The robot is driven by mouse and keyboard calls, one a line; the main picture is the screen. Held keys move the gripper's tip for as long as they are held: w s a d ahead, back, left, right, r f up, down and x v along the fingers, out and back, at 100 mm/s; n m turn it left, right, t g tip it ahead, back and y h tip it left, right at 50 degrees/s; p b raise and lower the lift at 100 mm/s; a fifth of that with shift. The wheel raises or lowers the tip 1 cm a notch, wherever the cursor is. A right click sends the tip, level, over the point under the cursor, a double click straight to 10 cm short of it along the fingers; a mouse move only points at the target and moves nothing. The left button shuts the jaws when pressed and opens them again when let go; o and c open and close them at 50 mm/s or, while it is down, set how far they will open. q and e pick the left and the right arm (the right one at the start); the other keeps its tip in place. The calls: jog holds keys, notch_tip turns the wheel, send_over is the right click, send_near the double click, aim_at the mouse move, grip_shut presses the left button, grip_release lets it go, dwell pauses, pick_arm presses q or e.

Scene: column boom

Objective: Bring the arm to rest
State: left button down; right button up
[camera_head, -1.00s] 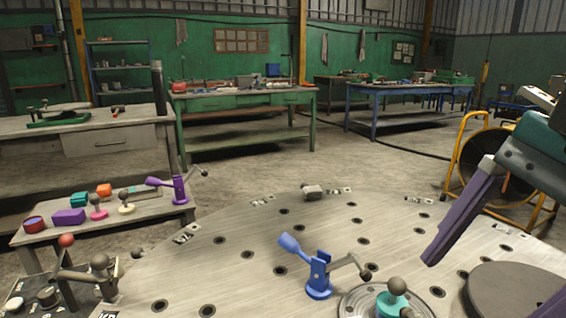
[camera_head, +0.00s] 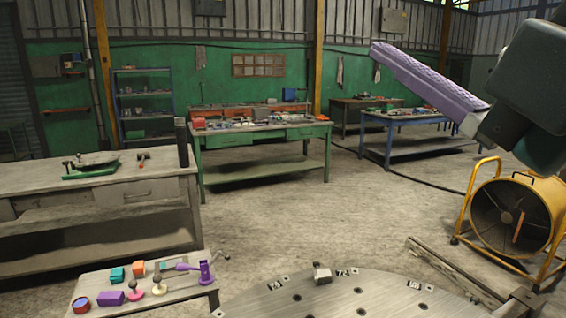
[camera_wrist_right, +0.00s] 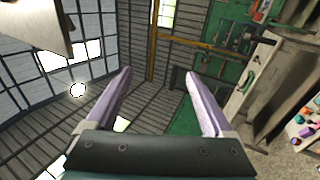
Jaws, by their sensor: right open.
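My right gripper (camera_head: 425,82) is raised at the upper right of the head view, well above the round holed table. One purple finger shows there, pointing left. In the right wrist view both purple fingers (camera_wrist_right: 165,95) stand wide apart with nothing between them, facing the wall and roof. The right arm's dark green links run to the right edge of the head view. My left gripper is in neither current view.
The round holed table (camera_head: 330,302) is at the bottom. A small side table (camera_head: 185,293) holds coloured parts at the lower left. A yellow-framed fan (camera_head: 515,215) stands at right. A green workbench (camera_head: 263,133) is behind, with open floor before it.

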jog(key=s+d+f+m+g+h+p, duration=0.1)
jog(key=d+f+m+g+h+p, duration=0.15)
jog(key=d+m+h+p, duration=0.45)
jog(key=s+d+f+m+g+h+p, duration=0.1)
jog(key=d+m+g+h+p, duration=0.25)
jog(key=m, duration=0.55)
pick_arm(q)
notch_tip(320, 180, up, 22)
jog(key=p, duration=0.8)
jog(key=shift+r+p, duration=0.2)
jog(key=shift+p, duration=0.15)
pick_arm(e)
jog(key=s+f+m+g, duration=0.3)
jog(key=s+g, duration=0.2)
jog(key=s, duration=0.3)
jog(key=s+a+f+m+g, duration=0.1)
jog(key=s+f+m+g, duration=0.1)
jog(key=s+g, duration=0.4)
jog(key=s+f, duration=0.1)
jog(key=s, duration=0.2)
jog(key=shift+s+a+f+m+y, duration=0.15)
jog(key=shift+s+a+m+y, duration=0.1)
jog(key=shift+m+y, duration=0.15)
